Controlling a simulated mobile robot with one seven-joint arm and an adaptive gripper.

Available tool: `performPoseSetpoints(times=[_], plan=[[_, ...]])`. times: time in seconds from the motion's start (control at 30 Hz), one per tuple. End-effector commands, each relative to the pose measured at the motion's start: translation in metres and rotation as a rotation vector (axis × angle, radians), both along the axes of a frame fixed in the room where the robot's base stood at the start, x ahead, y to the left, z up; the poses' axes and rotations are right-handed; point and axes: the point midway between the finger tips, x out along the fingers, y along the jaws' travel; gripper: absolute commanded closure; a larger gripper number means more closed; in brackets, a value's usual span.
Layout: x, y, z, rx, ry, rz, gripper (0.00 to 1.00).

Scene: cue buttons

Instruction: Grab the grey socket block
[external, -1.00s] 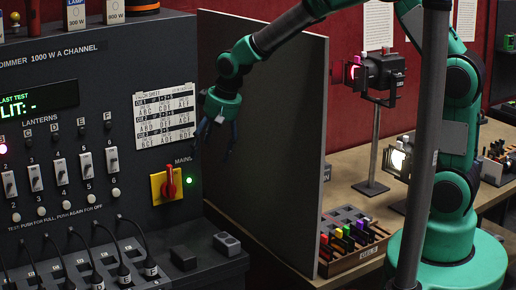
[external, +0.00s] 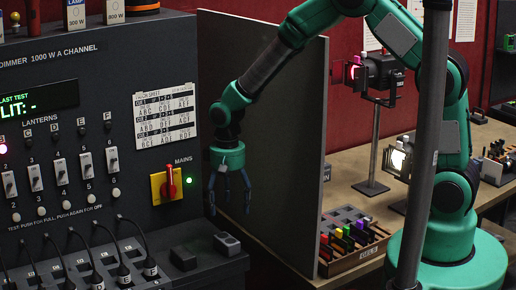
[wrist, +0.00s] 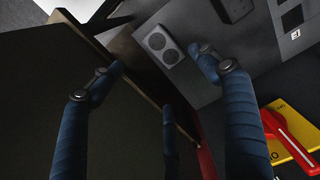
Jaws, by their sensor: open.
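The grey socket block (external: 227,243) sits at the right end of the dark ledge below the dimmer panel. In the wrist view the grey socket block (wrist: 154,47) shows round dark sockets on its top, ahead of the fingertips. My gripper (external: 229,203) points down above the block, with a gap between them. Its blue fingers are spread and empty. In the wrist view my gripper (wrist: 162,66) has a finger on each side of the block's line, and a third finger shows low in the middle.
A black block (external: 184,258) stands left of the grey one on the ledge. The red mains switch (external: 170,183) on its yellow plate is left of my gripper. A tall grey partition (external: 290,150) stands close on the right. Cables and plugs (external: 100,270) fill the ledge's left.

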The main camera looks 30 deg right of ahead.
Motion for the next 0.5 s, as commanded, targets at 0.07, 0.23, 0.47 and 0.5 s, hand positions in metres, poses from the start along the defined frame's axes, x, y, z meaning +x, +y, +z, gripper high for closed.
performPoseSetpoints(times=[0.07, 0.23, 0.47, 0.5], plan=[[-0.001, 0.0, -0.009, -0.001, 0.003, 0.0, 0.24], [-0.001, 0.0, -0.033, -0.001, 0.002, 0.0, 0.24], [-0.001, 0.0, -0.065, -0.001, 0.002, 0.0, 0.24], [0.0, 0.0, -0.069, 0.0, 0.001, 0.0, 0.24]])
